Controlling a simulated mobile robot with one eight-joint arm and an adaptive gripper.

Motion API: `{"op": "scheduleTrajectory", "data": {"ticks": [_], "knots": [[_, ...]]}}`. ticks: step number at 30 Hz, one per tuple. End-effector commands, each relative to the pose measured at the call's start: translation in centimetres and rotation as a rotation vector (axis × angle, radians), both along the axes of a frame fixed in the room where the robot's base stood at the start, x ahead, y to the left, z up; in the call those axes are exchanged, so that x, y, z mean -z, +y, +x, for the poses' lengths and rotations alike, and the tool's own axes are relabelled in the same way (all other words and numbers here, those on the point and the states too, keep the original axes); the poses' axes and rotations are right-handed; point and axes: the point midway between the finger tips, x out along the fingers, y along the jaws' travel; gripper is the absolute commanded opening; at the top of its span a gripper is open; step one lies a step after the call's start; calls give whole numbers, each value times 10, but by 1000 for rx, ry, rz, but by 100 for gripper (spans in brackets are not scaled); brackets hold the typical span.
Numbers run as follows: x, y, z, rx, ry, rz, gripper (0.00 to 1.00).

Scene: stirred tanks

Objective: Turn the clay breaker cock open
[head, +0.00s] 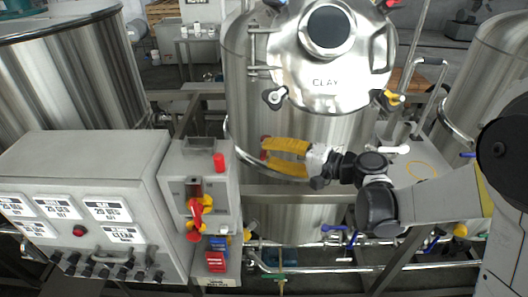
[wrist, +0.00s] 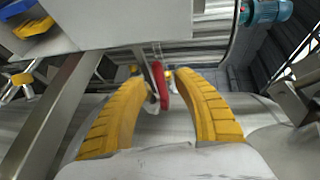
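The tank marked CLAY (head: 322,150) stands in the middle of the head view. My gripper (head: 264,148) has yellow fingers and reaches left across the front of this tank. Small red patches show at its fingertips in the head view. In the wrist view, a narrow red lever (wrist: 160,84) on a thin metal stem sits between the fingertips of my gripper (wrist: 163,78). The fingers are apart, one on each side of it, with gaps visible. I take the lever for the cock handle; no label on it shows. Its valve body is mostly hidden.
A grey switch box (head: 200,175) with red and yellow controls stands just left of my gripper. A larger control panel (head: 85,150) stands farther left. A metal frame rail (head: 300,195) and pipes with blue-handled valves run below my arm.

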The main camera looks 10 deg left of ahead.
Motion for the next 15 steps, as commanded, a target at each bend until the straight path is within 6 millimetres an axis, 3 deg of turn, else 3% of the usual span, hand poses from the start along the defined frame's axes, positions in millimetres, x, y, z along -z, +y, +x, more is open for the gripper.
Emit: {"op": "scheduleTrajectory", "data": {"ticks": [9, 15], "knots": [[-13, -68, -17, 5, -1, -1, 36], [-17, -89, -24, 1, 0, 0, 36]]}}
